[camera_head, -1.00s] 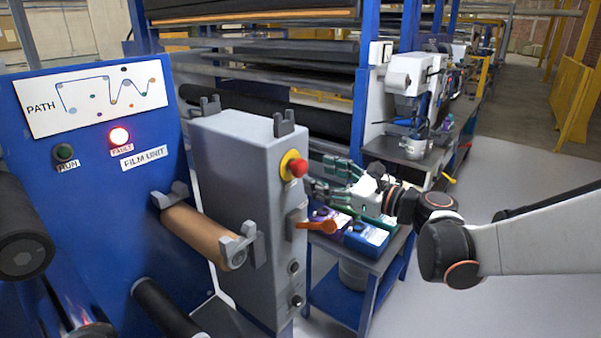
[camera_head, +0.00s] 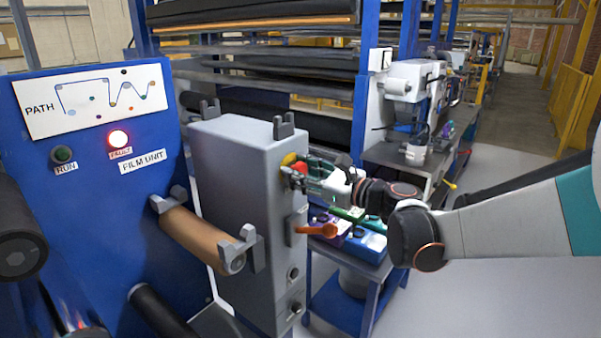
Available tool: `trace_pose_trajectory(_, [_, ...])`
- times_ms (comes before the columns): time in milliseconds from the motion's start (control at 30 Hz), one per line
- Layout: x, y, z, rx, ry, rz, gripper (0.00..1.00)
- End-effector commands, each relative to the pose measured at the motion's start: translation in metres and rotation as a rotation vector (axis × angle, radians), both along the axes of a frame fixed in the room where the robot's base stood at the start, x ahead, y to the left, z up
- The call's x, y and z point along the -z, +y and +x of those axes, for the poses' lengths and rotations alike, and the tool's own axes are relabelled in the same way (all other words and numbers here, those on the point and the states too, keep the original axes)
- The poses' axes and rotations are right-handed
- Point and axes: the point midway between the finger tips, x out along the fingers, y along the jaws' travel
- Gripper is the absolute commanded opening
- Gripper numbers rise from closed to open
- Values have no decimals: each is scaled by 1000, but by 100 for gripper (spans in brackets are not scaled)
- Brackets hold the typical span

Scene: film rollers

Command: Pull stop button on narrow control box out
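The narrow grey control box (camera_head: 238,190) stands beside the blue film unit panel. Its red stop button (camera_head: 299,168) sits on a yellow base (camera_head: 289,159) high on the box's right face. My gripper (camera_head: 297,172) is at the button, coming from the right. Its fingers cover much of the button, and a bit of red shows between them. I cannot tell whether the fingers touch or grip it. Whether the button is pushed in or out is hidden.
An orange rotary handle (camera_head: 318,230) sticks out of the box below my gripper. A copper-coloured roller (camera_head: 200,237) is in front of the box. A cart with coloured boxes (camera_head: 366,244) stands behind my gripper. A red fault lamp (camera_head: 118,138) is lit on the panel.

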Motion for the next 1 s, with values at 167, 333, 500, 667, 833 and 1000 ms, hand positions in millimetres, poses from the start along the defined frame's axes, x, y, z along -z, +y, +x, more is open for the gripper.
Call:
trace_pose_trajectory(167, [0, -1, -1, 0, 0, 0, 0])
trace_pose_trajectory(333, [-1, -12, -9, 0, 0, 0, 0])
trace_pose_trajectory(500, [0, -12, -9, 0, 1, -1, 0])
trace_pose_trajectory(667, [1, -11, -9, 0, 1, -1, 59])
trace_pose_trajectory(833, [0, -11, -9, 0, 0, 0, 59])
trace_pose_trajectory(1000, [0, -13, -10, 0, 0, 0, 59])
